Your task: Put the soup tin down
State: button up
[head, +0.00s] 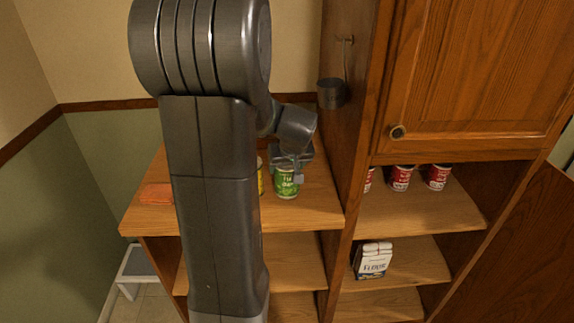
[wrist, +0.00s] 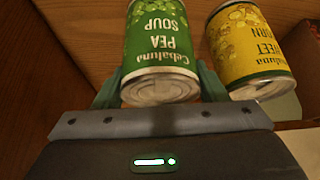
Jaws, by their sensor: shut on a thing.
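The soup tin is a green tin (head: 286,183) labelled pea soup, at the right part of the wooden counter top in the head view. It also shows in the wrist view (wrist: 158,50), with its label upside down. My gripper (head: 287,168) is shut on it, with a finger on each side of the tin in the wrist view (wrist: 160,88). The tin looks upright in the head view. Whether its base touches the counter cannot be told.
A yellow sweet corn tin (wrist: 250,50) stands close beside the soup tin. An orange item (head: 156,194) lies at the counter's left. The cabinet side wall is close on the right, with a hanging metal cup (head: 332,93). Red tins (head: 401,178) and a flour bag (head: 372,260) fill shelves beyond.

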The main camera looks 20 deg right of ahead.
jog(key=shift+f, duration=0.15)
jog(key=o, duration=1.3)
